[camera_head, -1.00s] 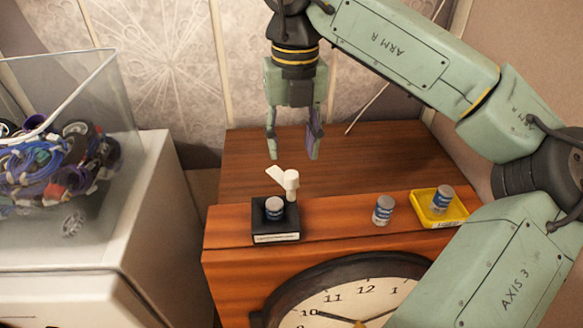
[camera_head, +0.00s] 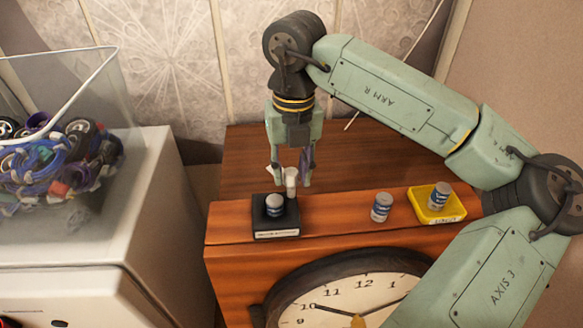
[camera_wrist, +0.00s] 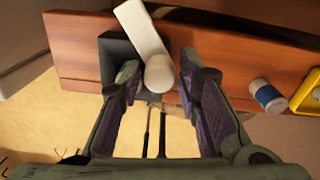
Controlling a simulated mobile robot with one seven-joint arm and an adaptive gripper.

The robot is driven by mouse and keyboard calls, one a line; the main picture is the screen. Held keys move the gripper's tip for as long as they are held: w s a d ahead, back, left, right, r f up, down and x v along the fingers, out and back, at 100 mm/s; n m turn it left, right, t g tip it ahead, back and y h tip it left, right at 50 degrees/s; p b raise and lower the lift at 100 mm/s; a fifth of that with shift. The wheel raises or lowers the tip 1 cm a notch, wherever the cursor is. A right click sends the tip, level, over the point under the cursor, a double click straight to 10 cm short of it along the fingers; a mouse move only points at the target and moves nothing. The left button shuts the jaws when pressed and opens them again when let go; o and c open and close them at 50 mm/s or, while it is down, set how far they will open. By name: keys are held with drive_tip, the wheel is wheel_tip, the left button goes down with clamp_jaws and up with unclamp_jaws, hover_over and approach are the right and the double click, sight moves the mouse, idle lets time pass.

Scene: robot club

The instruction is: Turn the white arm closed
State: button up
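The white arm (camera_head: 291,182) stands on a post at the back right of a small black base (camera_head: 276,231) on the wooden cabinet top. In the wrist view the white arm (camera_wrist: 143,32) reaches from its round post across the base. In the wrist view my gripper (camera_wrist: 158,80) has one finger on each side of the round post, with gaps, and holds nothing.
A second can (camera_head: 381,207) stands on the wood to the right. A yellow tray (camera_head: 436,215) holds a third can (camera_head: 440,195). A clock (camera_head: 345,290) is on the cabinet's front. A clear bin of parts (camera_head: 60,160) stands on a white unit at the left.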

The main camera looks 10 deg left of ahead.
clamp_jaws()
drive_tip(key=shift+n+b, duration=0.3)
drive_tip(key=n+b, duration=0.2)
drive_tip(key=shift+f+n, duration=0.15)
drive_tip(key=shift+n, duration=0.15)
drive_tip(key=n+b, duration=0.2)
drive_tip(key=n, duration=0.3)
drive_tip(key=n+b, duration=0.1)
drive_tip(key=n, duration=0.4)
drive_tip(key=shift+n+b, duration=0.3)
drive_tip(key=shift+n, duration=0.1)
drive_tip(key=n, duration=0.5)
drive_tip(key=shift+r+n, duration=0.2)
drive_tip(key=shift+n, duration=0.2)
